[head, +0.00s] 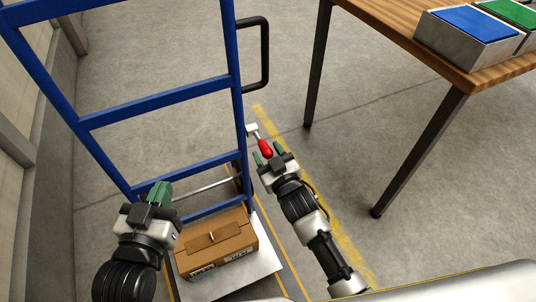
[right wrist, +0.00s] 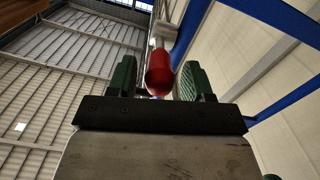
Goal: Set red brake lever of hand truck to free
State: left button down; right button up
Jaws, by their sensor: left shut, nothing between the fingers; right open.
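The blue hand truck (head: 160,101) stands at the left in the head view. Its red brake lever (head: 265,148) sticks out from a light mount beside the right rail. My right gripper (head: 273,160) is open at the lever, its green fingers on either side of the red handle. In the right wrist view the red brake lever (right wrist: 159,72) shows between the two open fingers (right wrist: 157,82), with a gap beside the right finger. Contact with the left finger cannot be told. My left gripper (head: 158,193) is shut and empty, in front of the truck's lower frame.
A cardboard box (head: 217,246) sits on the truck's toe plate (head: 263,262). A wooden table (head: 400,30) with blue (head: 474,22) and green (head: 512,12) topped blocks stands at the upper right. A black side handle (head: 266,55) juts from the right rail. Floor between truck and table is clear.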

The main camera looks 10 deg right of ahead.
grip_shut()
dwell(0.4)
